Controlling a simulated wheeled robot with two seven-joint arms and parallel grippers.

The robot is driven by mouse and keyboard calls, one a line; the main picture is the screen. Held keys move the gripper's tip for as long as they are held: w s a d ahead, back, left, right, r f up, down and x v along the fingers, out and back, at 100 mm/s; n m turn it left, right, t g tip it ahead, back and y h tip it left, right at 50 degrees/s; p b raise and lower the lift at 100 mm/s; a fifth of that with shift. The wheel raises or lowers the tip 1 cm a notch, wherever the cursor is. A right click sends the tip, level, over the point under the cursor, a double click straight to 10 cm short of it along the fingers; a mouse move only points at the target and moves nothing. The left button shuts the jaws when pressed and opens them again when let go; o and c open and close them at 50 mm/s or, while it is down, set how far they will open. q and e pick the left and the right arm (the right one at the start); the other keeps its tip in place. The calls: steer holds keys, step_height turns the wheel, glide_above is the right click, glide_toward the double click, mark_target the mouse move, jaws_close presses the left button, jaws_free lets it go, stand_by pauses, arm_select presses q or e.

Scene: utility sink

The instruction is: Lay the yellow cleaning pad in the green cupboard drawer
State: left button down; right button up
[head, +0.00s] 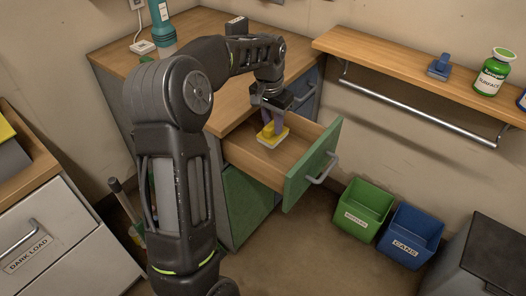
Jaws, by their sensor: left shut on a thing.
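The yellow cleaning pad (274,139) has a pale underside and shows at the open drawer, over its wooden floor. My left gripper (270,128) reaches down from above and is shut on the pad. I cannot tell whether the pad touches the drawer floor. The green cupboard drawer (314,165) is pulled out, with a green front and a grey bar handle. My right gripper is not in view.
A shelf (400,52) with a metal rail runs along the wall at right. Green (363,210) and blue (412,235) bins stand on the floor right of the drawer.

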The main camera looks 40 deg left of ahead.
mark_target(273, 136)
arm_select(q)
steer(key=shift+f, duration=2.5)
steer(key=shift+f, duration=2.5)
steer(key=shift+f, duration=0.1)
steer(key=c, duration=1.2)
jaws_free()
steer(key=r, duration=0.4)
steer(key=s+r, duration=0.1)
steer(key=r, duration=0.7)
steer(key=shift+s+r, duration=0.1)
steer(key=shift+s, duration=0.1)
